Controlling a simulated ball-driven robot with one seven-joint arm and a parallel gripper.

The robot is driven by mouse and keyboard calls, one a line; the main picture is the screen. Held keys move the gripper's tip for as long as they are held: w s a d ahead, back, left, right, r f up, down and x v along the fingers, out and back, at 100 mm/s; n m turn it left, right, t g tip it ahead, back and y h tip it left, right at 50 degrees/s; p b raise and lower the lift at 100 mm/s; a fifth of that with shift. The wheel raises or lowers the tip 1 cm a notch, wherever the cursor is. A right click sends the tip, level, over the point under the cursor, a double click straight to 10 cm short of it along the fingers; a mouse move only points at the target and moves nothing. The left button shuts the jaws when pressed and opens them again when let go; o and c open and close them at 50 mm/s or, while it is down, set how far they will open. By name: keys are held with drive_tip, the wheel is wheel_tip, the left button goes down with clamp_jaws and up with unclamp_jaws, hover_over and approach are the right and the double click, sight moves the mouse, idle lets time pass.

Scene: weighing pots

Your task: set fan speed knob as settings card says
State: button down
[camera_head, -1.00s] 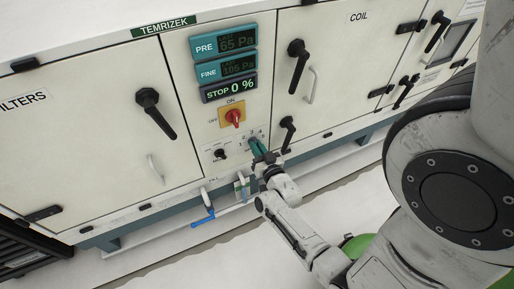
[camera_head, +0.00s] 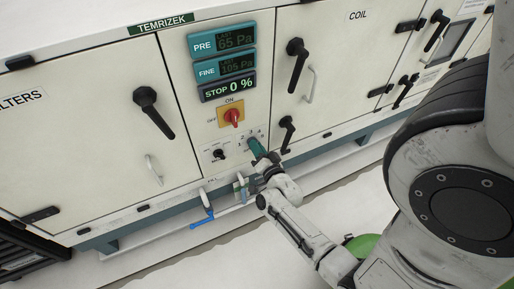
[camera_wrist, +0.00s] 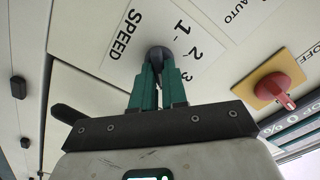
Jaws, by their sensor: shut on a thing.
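The fan speed knob (camera_wrist: 159,54) is a dark round knob on the cream panel, beside the printed word SPEED and the numbers 1, 2 and 3 in the wrist view. My gripper (camera_wrist: 158,72) has teal fingers shut on this knob, and they hide most of it, including where it points. In the head view my gripper (camera_head: 256,148) is at the lower part of the panel. The display (camera_head: 229,87) above reads STOP 0 %. I cannot make out a settings card in these frames.
A red rotary switch on a yellow plate (camera_head: 231,115) sits above the knob, between OFF and ON. A small black selector (camera_head: 219,154) is to the left. Black door handles (camera_head: 153,113) stick out on both sides. A blue-handled valve (camera_head: 202,218) is below.

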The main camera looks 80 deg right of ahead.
idle(0.4)
drive_tip(key=c, duration=1.2)
unclamp_jaws()
drive_tip(key=shift+o, duration=0.2)
drive_tip(key=p+v, duration=0.1)
drive_tip(key=v, duration=0.9)
drive_tip(key=shift+s+a+p, duration=0.25)
drive_tip(key=shift+a+p, duration=0.05)
drive_tip(key=shift+p, duration=0.1)
